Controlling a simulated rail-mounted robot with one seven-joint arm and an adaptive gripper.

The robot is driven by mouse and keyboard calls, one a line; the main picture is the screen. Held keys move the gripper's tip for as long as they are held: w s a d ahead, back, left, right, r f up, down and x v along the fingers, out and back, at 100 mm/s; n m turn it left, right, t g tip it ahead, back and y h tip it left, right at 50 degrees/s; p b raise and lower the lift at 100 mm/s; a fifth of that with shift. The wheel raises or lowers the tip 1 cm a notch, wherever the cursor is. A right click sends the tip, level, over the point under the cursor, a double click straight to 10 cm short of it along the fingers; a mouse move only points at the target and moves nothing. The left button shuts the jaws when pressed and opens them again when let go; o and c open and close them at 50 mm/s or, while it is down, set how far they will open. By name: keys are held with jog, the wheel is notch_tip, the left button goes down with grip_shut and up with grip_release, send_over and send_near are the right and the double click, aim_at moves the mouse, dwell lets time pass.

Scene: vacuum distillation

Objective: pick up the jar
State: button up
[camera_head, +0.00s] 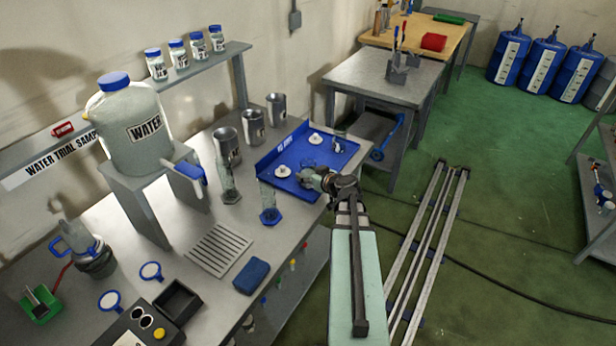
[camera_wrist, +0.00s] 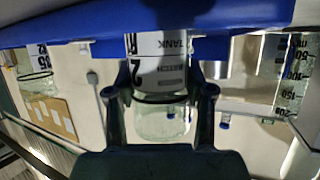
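A clear glass jar (camera_wrist: 162,75) with a white label reading "TANK" and a large 2 stands between the two fingers of my gripper (camera_wrist: 162,92) in the wrist view. The picture is upside down there, with the blue tray (camera_wrist: 60,28) along the top. The fingers lie close to the jar's sides; whether they press on it is not clear. In the head view my gripper (camera_head: 313,178) is low at the front edge of the blue tray (camera_head: 268,158). The jar is small and mostly hidden by the gripper there.
Glass cylinders (camera_head: 268,205) and metal beakers (camera_head: 253,125) stand to the left. The floor rails (camera_head: 430,245) are clear.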

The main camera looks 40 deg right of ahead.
jog(key=shift+r, duration=0.25)
dwell(0.3)
notch_tip(320, 180, up, 19)
jog(key=b, duration=0.4)
jog(key=shift+r, duration=0.1)
dwell(1.1)
